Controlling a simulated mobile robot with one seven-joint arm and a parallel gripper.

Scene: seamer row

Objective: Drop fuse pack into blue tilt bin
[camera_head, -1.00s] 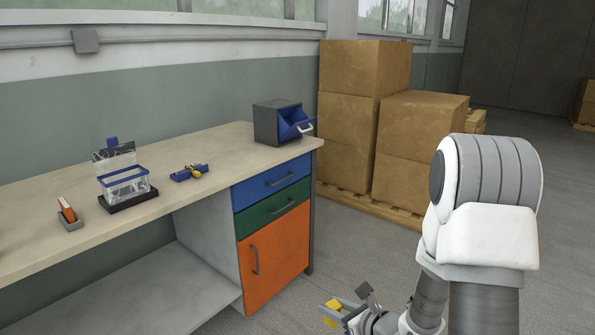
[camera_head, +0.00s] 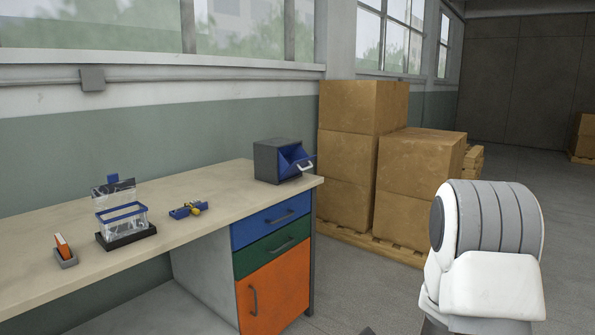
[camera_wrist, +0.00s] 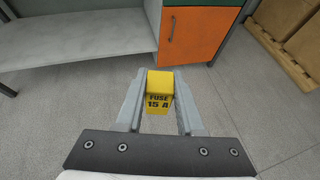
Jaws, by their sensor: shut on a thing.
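The fuse pack (camera_wrist: 159,92) is a small yellow block marked "FUSE 15 A". My gripper (camera_wrist: 160,88) is shut on it and holds it over the grey floor, in front of the bench's orange door, in the wrist view. The blue tilt bin (camera_head: 291,161) sits in a dark grey housing at the right end of the bench top. It is tilted out, with a light handle at its front. Its inside is only partly seen.
Stacked cardboard boxes (camera_head: 361,150) stand on a pallet right of the bench. Open floor lies in front.

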